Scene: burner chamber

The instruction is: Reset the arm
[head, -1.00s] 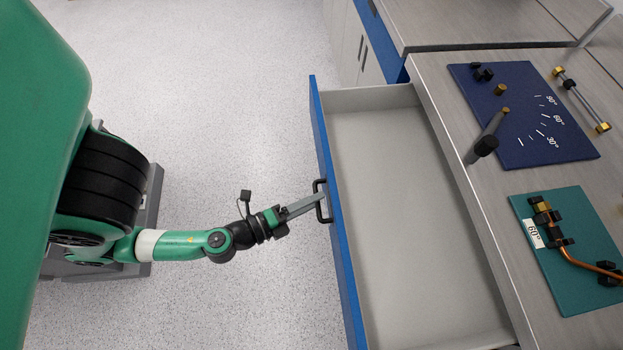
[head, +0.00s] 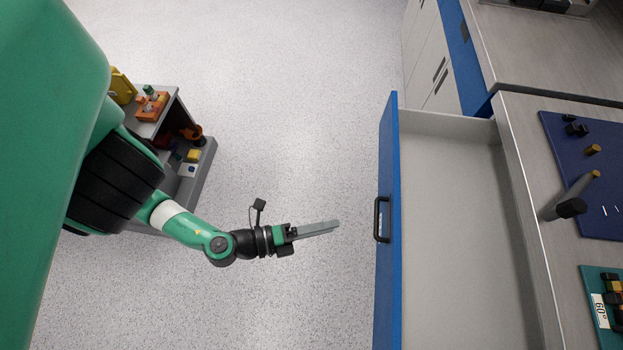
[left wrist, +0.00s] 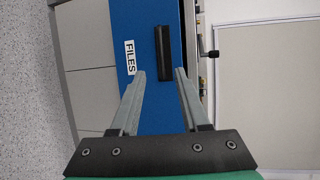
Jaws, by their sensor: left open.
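My left gripper (head: 336,225) is open and empty over the floor, left of the drawer handle (head: 381,219) and apart from it. In the left wrist view its two fingers (left wrist: 160,74) are spread, with the blue drawer front (left wrist: 155,105) and the black handle (left wrist: 163,53) beyond them. A white label reading FILES (left wrist: 130,58) is on that front. The drawer (head: 455,200) is pulled out and looks empty inside. My right gripper is in neither view.
The worktop (head: 520,140) carries a dark blue board (head: 590,190) with pegs and a teal board (head: 592,320) at the right edge. A small shelf with coloured parts (head: 152,108) is at the left. The floor between is clear.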

